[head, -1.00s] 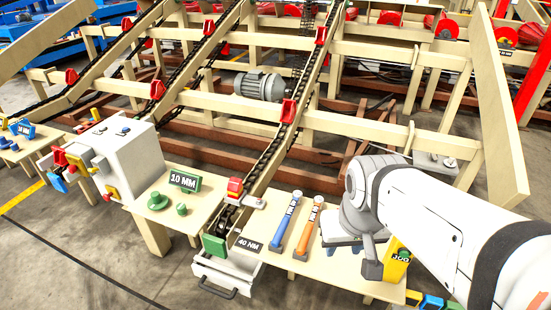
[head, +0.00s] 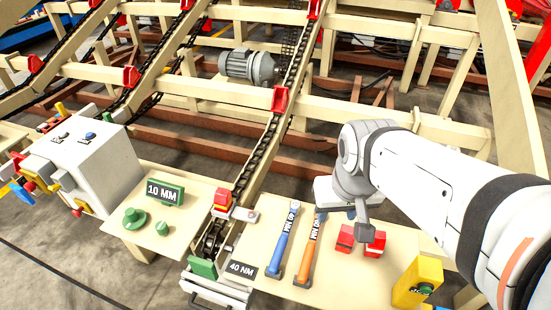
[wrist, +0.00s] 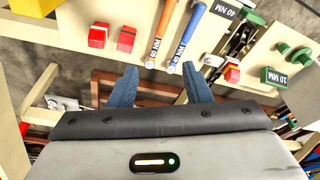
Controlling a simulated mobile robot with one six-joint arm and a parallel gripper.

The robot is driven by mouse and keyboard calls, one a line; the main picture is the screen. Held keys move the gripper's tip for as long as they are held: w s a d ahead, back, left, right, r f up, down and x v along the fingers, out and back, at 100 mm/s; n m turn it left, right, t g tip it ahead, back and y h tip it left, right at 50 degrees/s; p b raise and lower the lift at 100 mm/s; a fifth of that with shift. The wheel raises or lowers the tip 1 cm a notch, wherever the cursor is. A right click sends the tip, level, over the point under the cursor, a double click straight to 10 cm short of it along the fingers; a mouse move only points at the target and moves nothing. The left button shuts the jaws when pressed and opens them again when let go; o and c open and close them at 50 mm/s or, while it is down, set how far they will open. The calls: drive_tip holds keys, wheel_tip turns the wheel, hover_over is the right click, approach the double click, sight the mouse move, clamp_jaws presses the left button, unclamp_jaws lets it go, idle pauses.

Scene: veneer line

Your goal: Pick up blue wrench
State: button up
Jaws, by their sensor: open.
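The blue wrench (head: 283,238) lies on the light wooden table top (head: 335,285), beside an orange wrench (head: 308,252) to its right. In the wrist view the blue wrench (wrist: 187,38) lies right of the orange one (wrist: 162,30), its labelled end toward my gripper. My gripper (wrist: 160,82) is open, its two blue fingers apart with nothing held between them. In the head view my gripper (head: 337,214) is right of the wrenches' far ends and apart from the blue wrench. Part of it is hidden by my arm.
Two red blocks (head: 345,238) and a yellow box (head: 418,282) stand right of the wrenches. A red-topped device (head: 223,200), a 40 NM sign (head: 242,269) and a chain conveyor (head: 265,150) are left.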

sight(282, 240)
drive_tip(key=shift+o, duration=0.5)
drive_tip(key=w+a+f+m+b, duration=0.1)
drive_tip(key=w+f+b, duration=0.3)
drive_tip(key=f, duration=0.3)
drive_tip(key=w+a+f+m+g+b, duration=0.1)
drive_tip(key=w+a+f+b, duration=0.1)
drive_tip(key=w+f+b, duration=0.3)
wheel_tip(282, 240, down, 3)
drive_tip(key=shift+a+f+g, duration=0.1)
drive_tip(key=shift+a+g, duration=0.2)
drive_tip(key=w+a+f+m+b, duration=0.1)
drive_tip(key=w+f+b, duration=0.1)
drive_tip(key=f, duration=0.3)
drive_tip(key=w+a+f+b, duration=0.1)
drive_tip(key=a+f+b, duration=0.1)
drive_tip(key=f, duration=0.3)
drive_tip(key=w+a+f+m+g+b, duration=0.1)
drive_tip(key=w+f+b, duration=0.1)
drive_tip(key=f, duration=0.3)
drive_tip(key=shift+w+a+f+m, duration=0.3)
drive_tip(key=shift+a+f, duration=0.05)
drive_tip(key=f, duration=0.2)
drive_tip(key=f+b, duration=0.1)
drive_tip(key=f, duration=0.2)
drive_tip(key=shift+w+a+f, duration=0.15)
drive_tip(key=shift+w, duration=0.05)
clamp_jaws()
